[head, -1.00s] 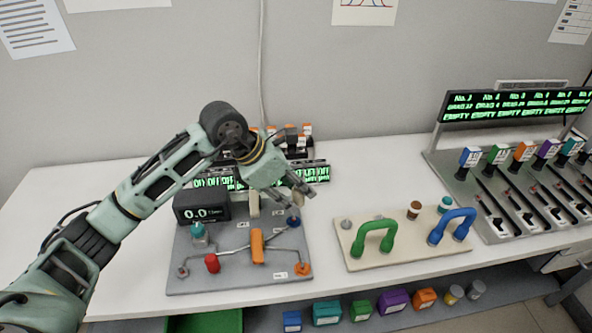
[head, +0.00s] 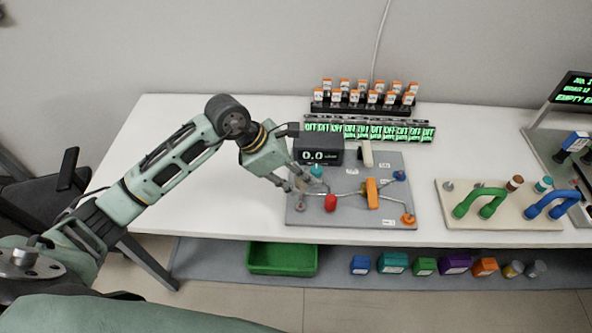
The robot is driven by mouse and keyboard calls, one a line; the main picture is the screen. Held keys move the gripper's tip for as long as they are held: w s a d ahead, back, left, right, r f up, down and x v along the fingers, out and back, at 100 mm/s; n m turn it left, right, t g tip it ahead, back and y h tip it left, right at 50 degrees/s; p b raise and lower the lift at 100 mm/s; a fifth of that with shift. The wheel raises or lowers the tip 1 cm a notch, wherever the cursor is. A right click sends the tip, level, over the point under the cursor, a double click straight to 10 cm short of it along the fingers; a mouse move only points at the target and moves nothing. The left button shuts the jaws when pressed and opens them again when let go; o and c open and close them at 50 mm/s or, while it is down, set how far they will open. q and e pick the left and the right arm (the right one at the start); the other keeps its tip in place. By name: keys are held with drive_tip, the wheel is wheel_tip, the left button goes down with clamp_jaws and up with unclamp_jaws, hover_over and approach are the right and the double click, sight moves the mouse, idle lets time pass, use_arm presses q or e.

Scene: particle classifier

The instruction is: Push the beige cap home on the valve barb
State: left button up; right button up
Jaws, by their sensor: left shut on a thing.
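My left gripper (head: 299,187) is in the head view over the left edge of the grey valve board (head: 350,212). It is shut on the small beige cap, which its fingers mostly hide here. A grey fitting (head: 300,207) on the board's lower left corner is just below the fingertips; I cannot tell whether cap and fitting touch. The board also carries a teal knob (head: 316,171), a red knob (head: 330,203), an orange handle (head: 372,194), a blue fitting (head: 399,175) and an orange fitting (head: 408,219). My right gripper is out of view.
A black display (head: 318,152) and an upright beige block (head: 367,153) stand at the board's back. Racked orange-topped vials (head: 362,98) are behind. A beige board (head: 500,220) with green and blue handles is at right. The white table (head: 190,190) is clear at left.

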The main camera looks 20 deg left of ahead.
use_arm(q)
drive_tip(key=shift+d, duration=0.1)
drive_tip(key=shift+f+b, duration=0.2)
drive_tip(key=shift+b, duration=0.2)
wheel_tip(320, 180, down, 5)
drive_tip(key=b, duration=0.4)
drive_tip(key=shift+f+b, duration=0.1)
drive_tip(key=shift+b, duration=0.25)
drive_tip(key=shift+f, duration=0.15)
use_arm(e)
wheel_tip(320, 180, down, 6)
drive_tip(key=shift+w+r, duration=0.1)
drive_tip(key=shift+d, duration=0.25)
use_arm(q)
drive_tip(key=shift+b, duration=0.55)
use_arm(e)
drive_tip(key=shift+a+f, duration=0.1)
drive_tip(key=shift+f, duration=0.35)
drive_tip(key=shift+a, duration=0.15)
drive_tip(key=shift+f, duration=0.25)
